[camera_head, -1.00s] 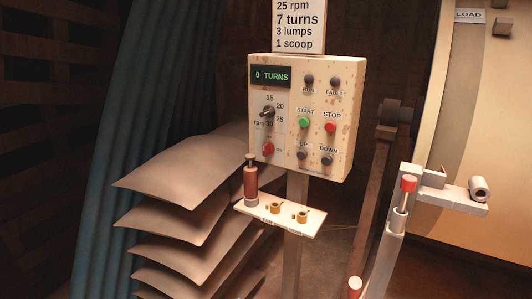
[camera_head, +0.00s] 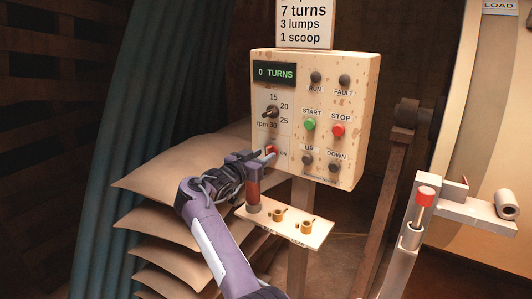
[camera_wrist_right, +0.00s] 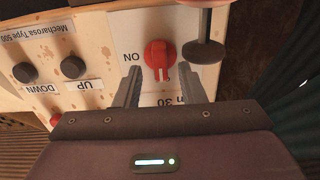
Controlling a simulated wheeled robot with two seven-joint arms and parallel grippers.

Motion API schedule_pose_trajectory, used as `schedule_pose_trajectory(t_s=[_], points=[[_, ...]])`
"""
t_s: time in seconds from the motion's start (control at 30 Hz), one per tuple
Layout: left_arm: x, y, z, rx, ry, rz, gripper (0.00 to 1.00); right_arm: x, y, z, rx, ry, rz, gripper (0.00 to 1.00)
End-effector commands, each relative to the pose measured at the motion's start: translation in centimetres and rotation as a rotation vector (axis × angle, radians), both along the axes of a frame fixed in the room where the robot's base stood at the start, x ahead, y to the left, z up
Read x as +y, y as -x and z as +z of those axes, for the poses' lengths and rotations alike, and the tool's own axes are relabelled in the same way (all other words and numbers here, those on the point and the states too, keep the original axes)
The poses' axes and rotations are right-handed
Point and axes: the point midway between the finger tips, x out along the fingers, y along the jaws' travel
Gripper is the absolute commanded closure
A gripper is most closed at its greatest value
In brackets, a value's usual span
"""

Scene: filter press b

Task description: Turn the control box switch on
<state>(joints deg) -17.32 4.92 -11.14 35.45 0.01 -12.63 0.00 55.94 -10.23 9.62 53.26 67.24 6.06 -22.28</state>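The control box (camera_head: 352,110) stands on a post, and its display reads 0 TURNS. Its red rotary switch (camera_head: 271,150) is at the lower left of the panel; it also shows in the right wrist view (camera_wrist_right: 158,54), with an upside-down "ON" label to its left. The switch handle points down in that view, not at the label. My right gripper (camera_head: 266,156) is open and empty in front of the switch. In the right wrist view its fingers (camera_wrist_right: 160,84) lie either side of the handle's line; I cannot tell whether they touch it. My left gripper is out of view.
Stacked sacks (camera_head: 160,187) lie at left. A red-topped lever (camera_head: 425,196) stands at right. START (camera_head: 310,125) and STOP (camera_head: 338,130) sit above.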

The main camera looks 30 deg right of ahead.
Motion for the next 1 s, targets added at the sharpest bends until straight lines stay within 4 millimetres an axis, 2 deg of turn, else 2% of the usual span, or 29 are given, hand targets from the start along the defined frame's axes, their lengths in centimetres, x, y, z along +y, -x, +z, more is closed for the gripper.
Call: schedule_pose_trajectory(t_s=[0.1, 0.2, 0.47, 0.77, 1.0], points=[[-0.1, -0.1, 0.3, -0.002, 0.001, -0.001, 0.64, -1.3, -0.5, 0.1, 0.001, 0.001, 0.0, 0.64], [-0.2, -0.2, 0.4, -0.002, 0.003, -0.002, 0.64, -1.8, -0.8, 0.0, 0.0, 0.0, 0.001, 0.64], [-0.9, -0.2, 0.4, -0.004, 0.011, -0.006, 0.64, -1.9, -0.9, -0.1, -0.001, 0.0, 0.003, 0.64], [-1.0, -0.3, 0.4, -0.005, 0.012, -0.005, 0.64, -1.9, -0.9, -0.1, -0.001, 0.0, 0.003, 1.0], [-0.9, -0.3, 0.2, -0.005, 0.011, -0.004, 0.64, -1.9, -0.9, -0.1, -0.009, -0.004, 0.003, 1.0]])
